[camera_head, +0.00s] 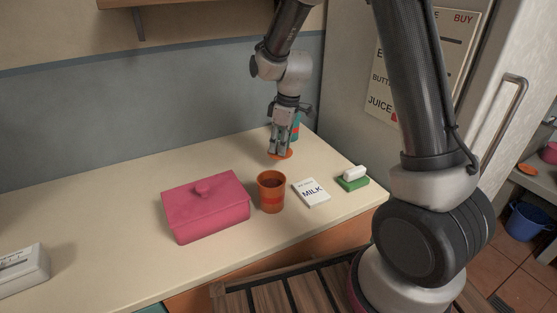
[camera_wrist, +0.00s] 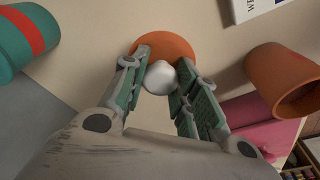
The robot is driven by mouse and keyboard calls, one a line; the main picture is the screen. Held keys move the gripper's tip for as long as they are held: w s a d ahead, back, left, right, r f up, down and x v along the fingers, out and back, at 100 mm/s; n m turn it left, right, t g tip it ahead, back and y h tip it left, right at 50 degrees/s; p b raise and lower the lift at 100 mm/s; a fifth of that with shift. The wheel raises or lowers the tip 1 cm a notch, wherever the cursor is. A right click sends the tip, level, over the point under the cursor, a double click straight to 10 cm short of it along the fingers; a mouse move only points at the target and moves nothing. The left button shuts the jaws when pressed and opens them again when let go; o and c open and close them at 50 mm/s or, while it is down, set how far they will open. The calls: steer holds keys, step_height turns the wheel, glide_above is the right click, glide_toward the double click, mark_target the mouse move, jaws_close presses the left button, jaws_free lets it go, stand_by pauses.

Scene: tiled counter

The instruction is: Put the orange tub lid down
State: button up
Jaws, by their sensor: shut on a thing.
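The orange tub lid (camera_wrist: 178,46) shows in the wrist view as an orange disc with a round white knob (camera_wrist: 160,78). My gripper (camera_wrist: 158,82) is shut on the knob, with one finger on each side of it. In the head view my gripper (camera_head: 281,150) points down over the back of the counter. The orange lid (camera_head: 284,155) shows there under the fingertips, close to the counter top. I cannot tell whether it touches the counter.
A teal tub with a red band (camera_wrist: 20,38) stands behind my gripper. Nearer are an orange cup (camera_head: 271,196), a pink lidded box (camera_head: 206,212), a milk card (camera_head: 312,193) and a green block with a white roll (camera_head: 352,180). The counter's left back (camera_head: 110,170) is clear.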

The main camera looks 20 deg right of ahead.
mark_target(280, 157)
steer(key=shift+f, duration=2.55)
steer(key=shift+f, duration=0.1)
steer(key=o, duration=0.8)
steer(key=shift+c, duration=0.2)
